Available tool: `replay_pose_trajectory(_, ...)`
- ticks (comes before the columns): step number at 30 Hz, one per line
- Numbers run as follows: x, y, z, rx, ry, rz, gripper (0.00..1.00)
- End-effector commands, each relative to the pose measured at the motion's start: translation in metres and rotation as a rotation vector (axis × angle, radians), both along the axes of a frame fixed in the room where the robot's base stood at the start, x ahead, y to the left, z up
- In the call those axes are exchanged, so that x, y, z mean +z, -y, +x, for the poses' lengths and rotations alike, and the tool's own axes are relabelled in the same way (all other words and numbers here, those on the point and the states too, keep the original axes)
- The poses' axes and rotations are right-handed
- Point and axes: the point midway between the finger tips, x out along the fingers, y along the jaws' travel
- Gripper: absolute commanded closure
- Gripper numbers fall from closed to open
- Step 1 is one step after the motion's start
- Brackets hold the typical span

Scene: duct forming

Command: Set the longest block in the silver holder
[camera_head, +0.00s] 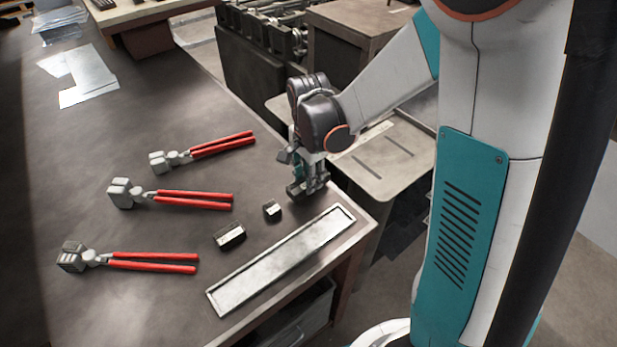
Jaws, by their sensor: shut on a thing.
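The silver holder (281,262) is a long, shallow, empty tray lying at an angle near the table's right edge. A dark block with a light face (230,236) lies on the table just left of the holder. A smaller block (272,210) lies behind it. My gripper (308,188) points down at the table's edge, behind the holder's far end. It is shut on a dark block (294,191), which is partly hidden by the fingers. The held block is low, at or just above the tabletop; I cannot tell which. Its full length is hidden.
Three hand seaming tools with red handles (195,200) lie left of the blocks. Flat metal sheets (88,80) lie at the far left of the table (130,290). A grey cart (385,165) stands beyond the table's right edge. The front left tabletop is clear.

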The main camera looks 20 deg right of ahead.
Motion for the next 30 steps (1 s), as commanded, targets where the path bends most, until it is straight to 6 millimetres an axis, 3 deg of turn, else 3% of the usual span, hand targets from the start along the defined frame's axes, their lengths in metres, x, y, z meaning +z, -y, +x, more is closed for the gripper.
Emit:
replay_pose_trajectory(19, 0.069, 0.000, 0.000, 0.000, 0.000, 0.000, 1.00)
replay_pose_trajectory(30, 0.072, 0.000, 0.000, 0.000, 0.000, 0.000, 1.00)
